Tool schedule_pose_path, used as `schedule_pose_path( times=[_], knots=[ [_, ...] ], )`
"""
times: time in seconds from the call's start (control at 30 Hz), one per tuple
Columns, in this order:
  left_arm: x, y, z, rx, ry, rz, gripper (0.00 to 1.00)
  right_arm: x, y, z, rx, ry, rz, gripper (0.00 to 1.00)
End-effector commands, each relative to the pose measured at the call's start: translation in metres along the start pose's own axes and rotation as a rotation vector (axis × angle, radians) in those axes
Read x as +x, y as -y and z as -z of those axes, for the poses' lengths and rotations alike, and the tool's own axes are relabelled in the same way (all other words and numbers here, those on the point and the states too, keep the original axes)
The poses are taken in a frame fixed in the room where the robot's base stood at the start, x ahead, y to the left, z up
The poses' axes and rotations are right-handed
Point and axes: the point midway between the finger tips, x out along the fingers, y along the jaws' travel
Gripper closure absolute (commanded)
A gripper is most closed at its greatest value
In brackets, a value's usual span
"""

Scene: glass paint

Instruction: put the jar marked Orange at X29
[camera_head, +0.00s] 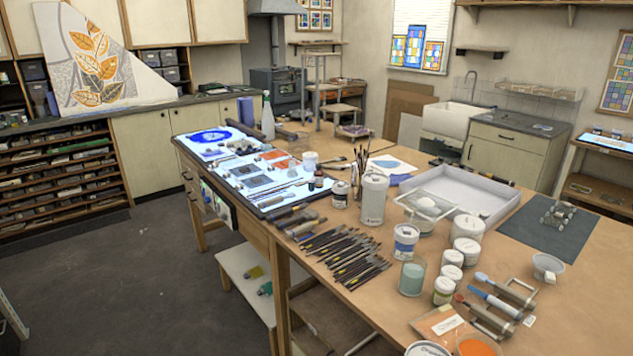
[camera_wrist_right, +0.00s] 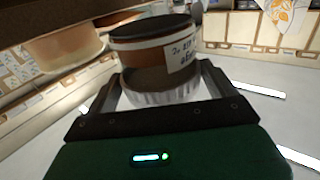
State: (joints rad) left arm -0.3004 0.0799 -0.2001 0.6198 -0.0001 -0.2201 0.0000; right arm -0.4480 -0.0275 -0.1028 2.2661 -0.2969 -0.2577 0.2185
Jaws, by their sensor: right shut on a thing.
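In the right wrist view my right gripper (camera_wrist_right: 160,92) is shut on a jar (camera_wrist_right: 145,52). The jar has a dark band at the top of the picture, a brown body and a pale ribbed part nearest the gripper. Its white label (camera_wrist_right: 181,55) carries handwriting that seems to include "X29"; the second line is too blurred to read surely. Neither gripper shows in the head view. I cannot make out a spot marked X29 in the head view.
The worktable (camera_head: 570,290) carries several white-lidded jars (camera_head: 467,228), a white tray (camera_head: 480,190), dark tools (camera_head: 340,255) and a lit panel (camera_head: 245,165). A dark mat (camera_head: 535,235) lies right. A blurred round brownish thing (camera_wrist_right: 62,45) is beside the held jar.

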Motion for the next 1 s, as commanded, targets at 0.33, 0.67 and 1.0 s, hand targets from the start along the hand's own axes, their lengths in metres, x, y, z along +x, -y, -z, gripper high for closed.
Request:
schedule_pose_path(
  times=[0.33,0.67,1.0],
  knots=[
    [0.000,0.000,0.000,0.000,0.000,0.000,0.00,-0.005,-0.001,-0.001,-0.001,-0.006,-0.003,0.52],
    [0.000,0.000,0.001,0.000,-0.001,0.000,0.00,0.055,0.006,0.033,-0.004,-0.011,0.038,0.52],
    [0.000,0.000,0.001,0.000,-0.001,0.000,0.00,0.124,0.013,0.092,-0.004,-0.010,0.092,0.52]
  ],
)
